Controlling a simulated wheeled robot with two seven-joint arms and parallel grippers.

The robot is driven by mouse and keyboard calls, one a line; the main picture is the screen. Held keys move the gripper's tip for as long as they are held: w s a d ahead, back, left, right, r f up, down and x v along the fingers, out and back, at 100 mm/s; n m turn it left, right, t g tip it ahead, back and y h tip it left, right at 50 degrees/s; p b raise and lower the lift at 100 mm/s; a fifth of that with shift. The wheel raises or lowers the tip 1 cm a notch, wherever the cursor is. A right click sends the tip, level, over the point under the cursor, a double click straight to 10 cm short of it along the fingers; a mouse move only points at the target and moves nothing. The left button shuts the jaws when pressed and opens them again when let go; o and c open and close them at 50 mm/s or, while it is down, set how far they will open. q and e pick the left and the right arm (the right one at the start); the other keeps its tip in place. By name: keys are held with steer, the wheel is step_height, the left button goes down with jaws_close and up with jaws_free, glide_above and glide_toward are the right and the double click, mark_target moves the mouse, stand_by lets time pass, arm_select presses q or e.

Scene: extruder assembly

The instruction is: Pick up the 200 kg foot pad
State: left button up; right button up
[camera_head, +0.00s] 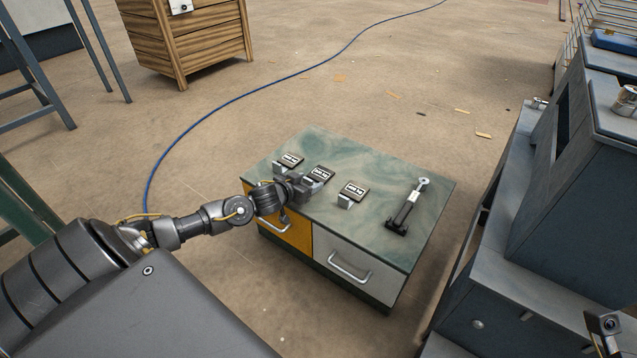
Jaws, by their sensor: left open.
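Three small foot pads stand in a row on the green top of a low cabinet (335,147), each with a dark plate with a white label leaning above a light metal piece. They are the left pad (290,160), the middle pad (321,174) and the right pad (355,189). The labels are too small for me to read surely, so I cannot tell which is the 200 kg one. My left gripper (304,187) is open, right by the near left side of the middle pad and partly covering its lower part. I cannot tell whether they touch.
A dark and silver cylinder-like part (409,205) lies at the right of the cabinet top. The cabinet has a yellow drawer (287,229) and a grey drawer (350,262). A large grey-blue machine (575,190) stands close at the right. A dark part at the bottom right corner may be my right arm.

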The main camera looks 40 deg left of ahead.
arm_select(q)
steer(key=shift+w, duration=0.3)
steer(key=shift+c, duration=0.2)
steer(key=c, duration=1.1)
steer(key=shift+o, duration=0.2)
